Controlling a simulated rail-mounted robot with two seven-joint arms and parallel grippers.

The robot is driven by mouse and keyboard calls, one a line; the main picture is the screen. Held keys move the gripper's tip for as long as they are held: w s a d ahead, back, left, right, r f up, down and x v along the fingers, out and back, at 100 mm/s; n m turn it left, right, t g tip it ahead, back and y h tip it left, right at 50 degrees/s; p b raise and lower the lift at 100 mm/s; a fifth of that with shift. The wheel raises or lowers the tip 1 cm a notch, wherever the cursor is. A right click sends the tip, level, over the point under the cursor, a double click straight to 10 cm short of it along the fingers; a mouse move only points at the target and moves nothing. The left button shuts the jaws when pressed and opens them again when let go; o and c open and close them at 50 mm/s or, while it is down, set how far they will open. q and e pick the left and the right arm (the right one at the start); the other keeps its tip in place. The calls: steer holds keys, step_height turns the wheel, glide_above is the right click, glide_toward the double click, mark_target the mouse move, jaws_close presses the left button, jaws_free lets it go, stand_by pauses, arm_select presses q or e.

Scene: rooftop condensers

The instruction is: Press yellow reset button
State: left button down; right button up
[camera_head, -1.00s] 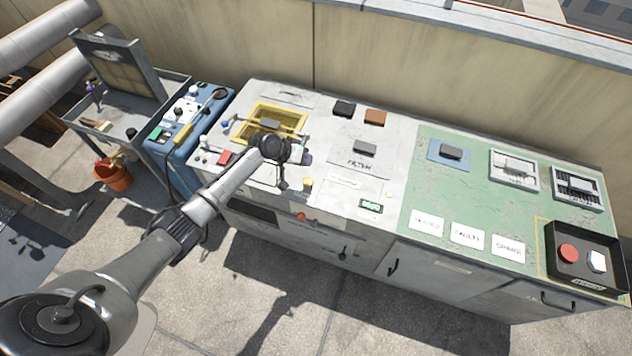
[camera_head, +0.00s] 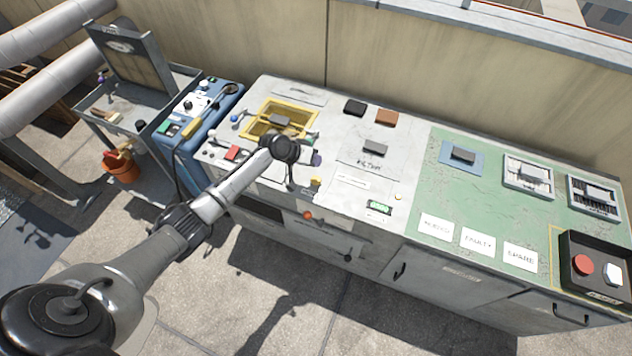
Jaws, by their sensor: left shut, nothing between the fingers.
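A small yellow button (camera_head: 315,181) sits near the front edge of the grey bench top, left of the middle. My left arm comes in from the lower left, and its wrist is above the bench. My left gripper (camera_head: 291,186) points down just left of the yellow button. It looks slim and shut, with nothing in it. A gap shows between it and the button in this view; its height above the bench is hard to judge. My right gripper is not in view.
A yellow-framed fixture (camera_head: 277,119) stands behind my wrist. A small green display (camera_head: 378,208) is right of the button. An orange knob (camera_head: 307,215) is on the bench front. A black box (camera_head: 596,268) with red and white buttons stands far right.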

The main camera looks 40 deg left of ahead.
mark_target(315, 178)
arm_select(q)
step_height(315, 178, down, 6)
steer(key=b, duration=0.4)
steer(key=shift+r, duration=0.2)
steer(key=shift+f+b, duration=0.35)
stand_by(0.4)
stand_by(0.8)
steer(key=shift+f, duration=0.1)
steer(key=shift+f+b, duration=0.3)
stand_by(0.4)
